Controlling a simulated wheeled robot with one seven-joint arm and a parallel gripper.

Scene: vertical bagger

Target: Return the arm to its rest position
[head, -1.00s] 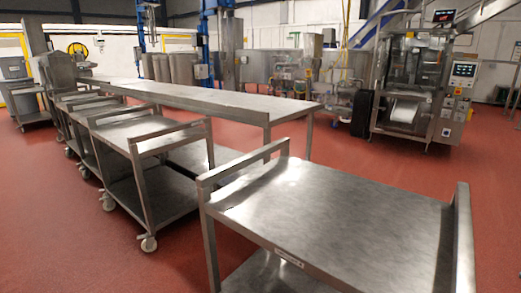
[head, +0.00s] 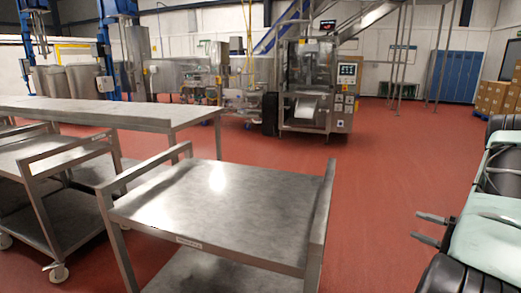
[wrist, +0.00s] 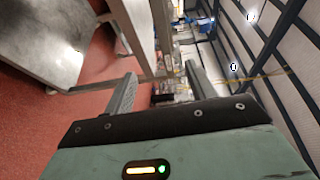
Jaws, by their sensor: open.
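My gripper (head: 428,229) shows at the right of the head view, its two dark fingers spread apart and pointing left. It is empty, and red floor shows around it. My pale green arm fills the lower right corner. In the wrist view my gripper (wrist: 160,73) also has its fingers apart with nothing between them. The wrist view is tilted on its side.
An empty steel trolley (head: 225,205) stands in front, left of my gripper. Another trolley (head: 48,152) and a long steel table (head: 140,112) are at left. The bagging machine (head: 310,90) stands behind. Blue lockers (head: 455,75) and stacked boxes (head: 492,98) are farther right. Red floor is open between.

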